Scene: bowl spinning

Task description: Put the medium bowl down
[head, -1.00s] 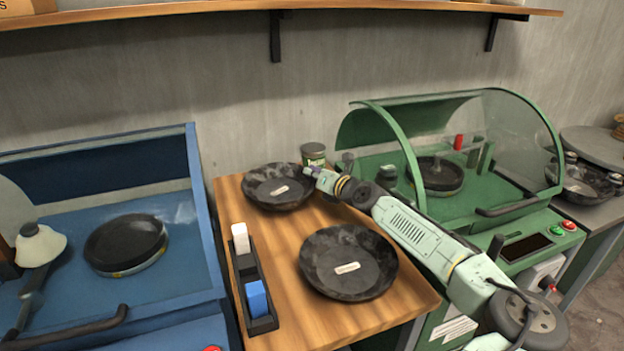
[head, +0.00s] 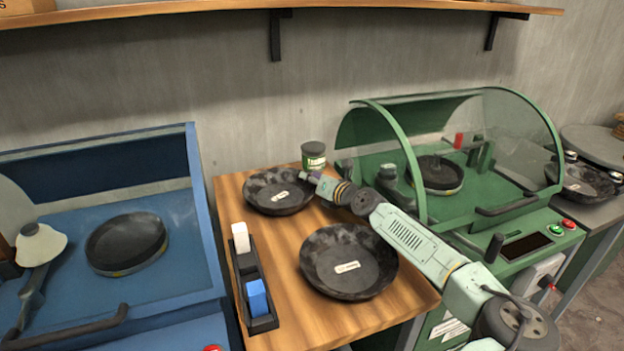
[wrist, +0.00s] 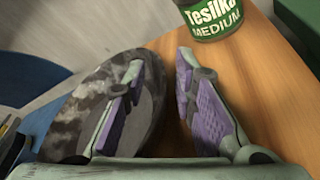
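The dark mottled bowl with a white label (head: 264,197) rests on the back of the wooden table, just in front of a green tin marked "MEDIUM" (head: 314,157). I take it as the medium bowl. My gripper (head: 306,177) is at its right rim. In the wrist view, the bowl (wrist: 80,90) lies at the left. My gripper (wrist: 160,95) is open there, with purple pads apart. The left finger is over the bowl's inside and the right finger is outside the rim, with a gap beside it. The tin also shows at the top (wrist: 208,18).
A larger dark bowl (head: 340,245) sits at the table's front. A black holder (head: 252,272) with white and blue blocks stands left of it. A blue machine (head: 190,240) flanks the table at left, a green machine (head: 480,200) at right. A shelf (head: 380,6) hangs above.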

